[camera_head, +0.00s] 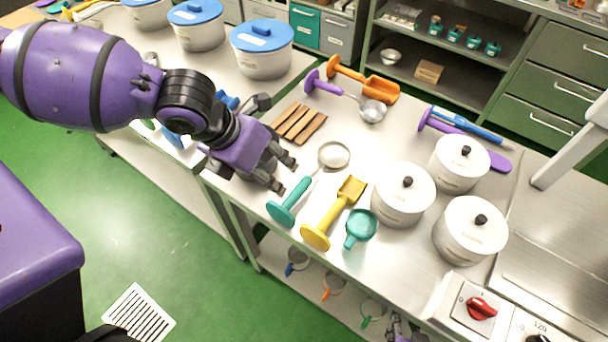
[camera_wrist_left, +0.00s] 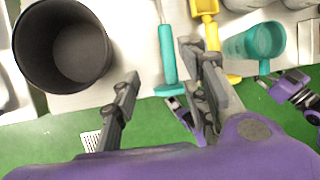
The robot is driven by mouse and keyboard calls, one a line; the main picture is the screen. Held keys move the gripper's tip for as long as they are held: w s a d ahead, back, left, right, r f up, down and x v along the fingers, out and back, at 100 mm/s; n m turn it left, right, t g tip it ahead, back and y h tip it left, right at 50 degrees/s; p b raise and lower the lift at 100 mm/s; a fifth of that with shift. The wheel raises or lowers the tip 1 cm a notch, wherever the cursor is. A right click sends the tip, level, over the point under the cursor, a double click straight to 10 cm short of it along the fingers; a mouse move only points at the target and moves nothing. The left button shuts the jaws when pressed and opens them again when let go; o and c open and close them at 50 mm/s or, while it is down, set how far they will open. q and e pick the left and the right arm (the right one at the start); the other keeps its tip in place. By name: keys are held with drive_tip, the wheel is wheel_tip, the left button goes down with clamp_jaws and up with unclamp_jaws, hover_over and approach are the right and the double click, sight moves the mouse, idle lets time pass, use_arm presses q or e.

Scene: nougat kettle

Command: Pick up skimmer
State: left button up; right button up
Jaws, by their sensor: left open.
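The skimmer has a teal handle (camera_head: 291,201) and a pale round flat head (camera_head: 334,155). It lies on the steel counter, and its handle also shows in the left wrist view (camera_wrist_left: 167,55). My left gripper (camera_head: 283,170) is open and empty, just to the upper left of the skimmer handle. In the left wrist view the handle lies between my spread fingers (camera_wrist_left: 160,65), nearer the right one; I cannot tell the height gap. Part of what looks like my right gripper (camera_head: 398,328) shows at the bottom edge, below the counter; its jaws are unclear.
Right of the skimmer lie a yellow scoop (camera_head: 335,212) and a teal cup (camera_head: 360,228). White lidded pots (camera_head: 403,196) stand further right. Wooden strips (camera_head: 298,124), a purple-handled ladle (camera_head: 372,110) and an orange scoop (camera_head: 375,88) lie behind. A dark open container (camera_wrist_left: 65,45) stands left in the wrist view.

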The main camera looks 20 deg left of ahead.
sight(294, 192)
use_arm(q)
drive_tip(key=x, duration=0.6)
drive_tip(key=shift+s+d+f, duration=0.15)
drive_tip(key=shift+s+d, duration=0.1)
drive_tip(key=shift+s+d+f, duration=0.1)
drive_tip(key=shift+d+f, duration=0.15)
drive_tip(key=shift+f, duration=0.1)
drive_tip(key=x, duration=0.3)
drive_tip(key=shift+d+f, duration=0.3)
drive_tip(key=shift+d, duration=0.05)
drive_tip(key=shift+d+f, duration=0.1)
drive_tip(key=shift+f, duration=0.2)
drive_tip(key=c, duration=0.8)
clamp_jaws()
use_arm(e)
drive_tip(key=shift+s+d+r, duration=0.15)
drive_tip(key=shift+s+r, duration=0.1)
drive_tip(key=shift+s, duration=0.1)
